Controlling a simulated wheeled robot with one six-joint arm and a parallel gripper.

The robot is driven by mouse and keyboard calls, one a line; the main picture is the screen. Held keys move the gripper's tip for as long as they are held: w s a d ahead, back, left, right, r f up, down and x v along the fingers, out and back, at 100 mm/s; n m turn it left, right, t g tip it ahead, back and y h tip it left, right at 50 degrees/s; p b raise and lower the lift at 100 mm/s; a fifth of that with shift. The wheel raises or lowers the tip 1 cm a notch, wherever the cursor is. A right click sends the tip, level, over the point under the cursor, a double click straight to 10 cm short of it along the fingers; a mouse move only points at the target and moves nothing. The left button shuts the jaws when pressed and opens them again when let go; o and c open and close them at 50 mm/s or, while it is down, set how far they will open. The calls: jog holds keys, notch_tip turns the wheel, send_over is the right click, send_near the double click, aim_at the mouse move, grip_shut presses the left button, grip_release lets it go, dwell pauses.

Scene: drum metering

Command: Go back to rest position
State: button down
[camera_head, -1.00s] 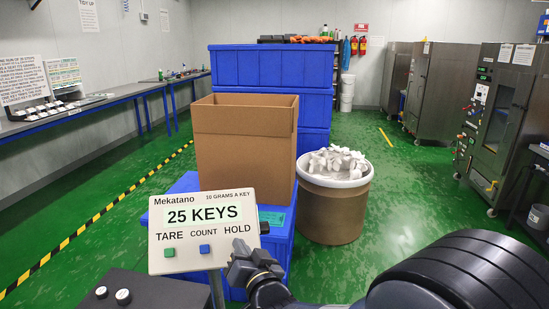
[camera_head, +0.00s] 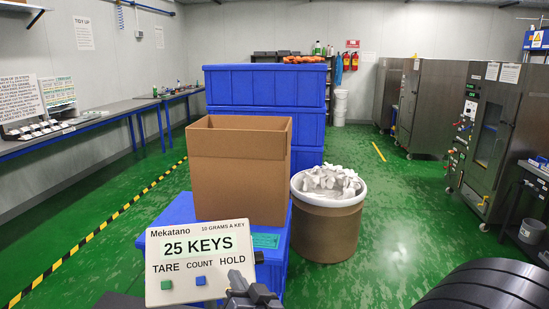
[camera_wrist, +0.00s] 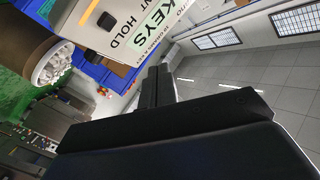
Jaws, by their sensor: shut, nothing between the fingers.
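My gripper (camera_head: 252,296) is at the bottom of the head view, just below the right part of the scale display. In the wrist view its dark fingers (camera_wrist: 158,85) are together with nothing between them. The display panel (camera_head: 203,262) reads "25 KEYS" and has a green and a blue button; it also shows upside down in the wrist view (camera_wrist: 115,28). An open cardboard box (camera_head: 238,175) stands on a blue base behind the panel. My arm's thick dark link fills the lower right corner of the head view.
A brown drum (camera_head: 325,228) with a white rim, heaped with white pieces (camera_head: 330,181), stands right of the box. Blue crates (camera_head: 265,88) are stacked behind. Metal cabinets (camera_head: 500,135) stand at right and a bench (camera_head: 90,122) at left. Green floor is clear between drum and cabinets.

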jog(key=shift+f, duration=0.1)
jog(key=w+f+b, duration=0.4)
jog(key=b, duration=0.1)
jog(key=shift+a+f, duration=0.2)
jog(key=shift+a, duration=0.25)
jog(key=shift+b, duration=0.95)
jog(key=r+p, duration=0.1)
jog(key=p, duration=0.3)
